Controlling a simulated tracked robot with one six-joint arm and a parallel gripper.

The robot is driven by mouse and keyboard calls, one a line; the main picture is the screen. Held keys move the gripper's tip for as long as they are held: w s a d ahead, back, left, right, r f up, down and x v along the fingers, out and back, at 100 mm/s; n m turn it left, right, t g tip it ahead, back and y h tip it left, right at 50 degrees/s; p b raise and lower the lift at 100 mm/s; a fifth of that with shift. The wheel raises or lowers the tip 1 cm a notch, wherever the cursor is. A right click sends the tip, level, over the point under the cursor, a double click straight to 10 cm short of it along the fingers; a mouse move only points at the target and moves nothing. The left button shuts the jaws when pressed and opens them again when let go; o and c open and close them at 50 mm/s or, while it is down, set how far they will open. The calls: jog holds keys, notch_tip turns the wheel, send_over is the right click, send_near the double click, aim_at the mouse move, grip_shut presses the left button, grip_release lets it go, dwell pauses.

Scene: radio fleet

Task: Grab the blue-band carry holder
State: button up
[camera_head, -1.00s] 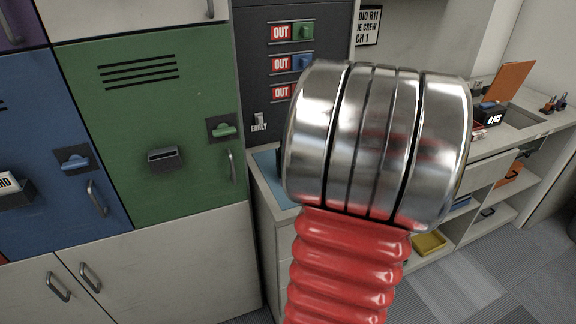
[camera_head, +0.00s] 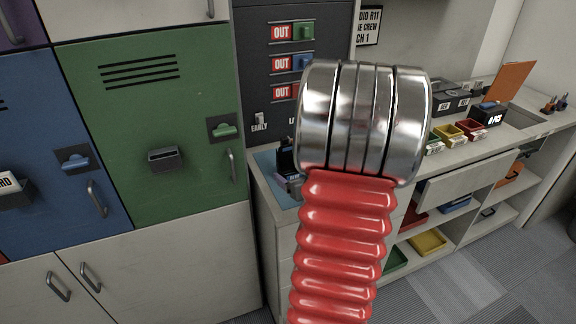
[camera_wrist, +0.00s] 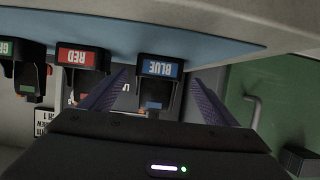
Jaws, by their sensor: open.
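The blue-band carry holder (camera_wrist: 160,68) shows in the wrist view as a dark body with an upside-down blue "BLUE" label, by the edge of a pale blue mat (camera_wrist: 215,45). A small blue patch shows lower on it. My gripper (camera_wrist: 156,80) is open, with one finger on each side of the holder in the picture. I cannot tell whether either finger touches it. In the head view, my arm hides the gripper and most of the mat (camera_head: 266,162); a dark object (camera_head: 286,158) shows beside the arm.
In the wrist view, holders labelled red (camera_wrist: 82,57) and green (camera_wrist: 25,55) stand left of the blue one. The head view shows a green locker (camera_head: 150,120) at left, an upright OUT panel (camera_head: 270,80) behind, and several small bins (camera_head: 447,132) on the right counter.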

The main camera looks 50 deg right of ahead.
aim_at(287, 167)
jog(key=shift+x, duration=2.5)
jog(key=c, duration=1.2)
jog(key=shift+r, duration=4.95)
